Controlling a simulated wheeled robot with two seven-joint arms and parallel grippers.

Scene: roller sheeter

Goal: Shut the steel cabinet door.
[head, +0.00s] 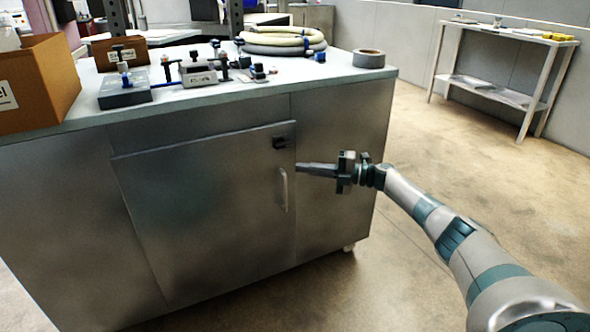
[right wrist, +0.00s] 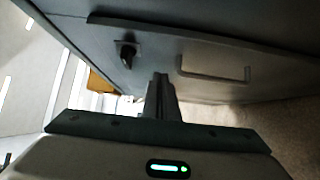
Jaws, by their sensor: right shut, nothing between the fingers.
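The steel cabinet door (head: 200,210) is a grey metal panel in the front of the cabinet (head: 340,150). It lies against the front, flush or nearly so; I cannot tell whether a small gap is left. Its vertical handle (head: 283,190) and a dark latch (head: 281,142) are near its right edge. My right gripper (head: 299,168) is shut and empty, its fingertips at the door's right edge, between latch and handle in height. Contact is unclear. In the right wrist view, the shut fingers (right wrist: 160,84) point at the panel between the latch (right wrist: 127,54) and handle (right wrist: 215,75). My left gripper is out of view.
The cabinet top holds a cardboard box (head: 40,85), metal fixtures (head: 197,75), a coiled hose (head: 275,42) and a tape roll (head: 369,59). A white shelf table (head: 500,31) stands at the back right. The floor (head: 430,170) right of the cabinet is clear.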

